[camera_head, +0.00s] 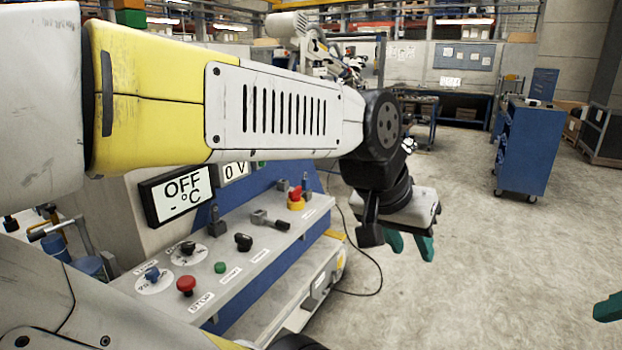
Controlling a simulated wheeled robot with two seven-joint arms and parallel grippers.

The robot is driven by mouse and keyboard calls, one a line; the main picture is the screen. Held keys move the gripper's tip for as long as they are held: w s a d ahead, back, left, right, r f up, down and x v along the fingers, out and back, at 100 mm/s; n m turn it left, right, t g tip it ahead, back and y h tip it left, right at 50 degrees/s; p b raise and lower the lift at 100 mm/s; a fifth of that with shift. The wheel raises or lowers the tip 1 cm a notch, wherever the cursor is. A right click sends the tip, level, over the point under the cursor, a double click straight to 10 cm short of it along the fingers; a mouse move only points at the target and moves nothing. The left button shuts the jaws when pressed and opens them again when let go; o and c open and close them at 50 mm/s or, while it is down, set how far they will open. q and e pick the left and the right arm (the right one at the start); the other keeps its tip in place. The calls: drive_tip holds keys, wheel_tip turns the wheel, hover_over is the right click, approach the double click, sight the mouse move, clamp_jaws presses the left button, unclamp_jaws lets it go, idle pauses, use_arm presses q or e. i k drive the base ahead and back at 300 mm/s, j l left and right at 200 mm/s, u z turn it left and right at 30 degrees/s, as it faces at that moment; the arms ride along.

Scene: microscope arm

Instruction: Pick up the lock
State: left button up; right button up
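My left arm reaches across the head view from the left. Its gripper (412,255) points down to the right of the control panel, with two teal fingers apart and nothing seen between them. A small grey metal piece (270,221), which may be the lock, lies on the sloped panel, left of and apart from that gripper. A red and yellow switch (296,199) stands just behind it. I cannot tell for certain which piece is the lock. Only a teal fingertip of my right gripper (608,308) shows at the right edge; the rest is out of frame.
The control panel (232,257) carries a red button (186,285), a green button (220,267) and black knobs. A display (176,195) reads OFF. A black cable (372,275) lies on the floor. A blue cabinet (528,150) stands farther back; floor between is clear.

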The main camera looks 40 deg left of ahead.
sight(305, 181)
drive_tip(key=i+j+u, duration=0.1)
drive_tip(key=i+u, duration=0.7)
drive_tip(key=i+l+u, duration=0.15)
drive_tip(key=u, duration=0.25)
drive_tip(key=i+j+u, duration=0.1)
drive_tip(key=i+u, duration=0.75)
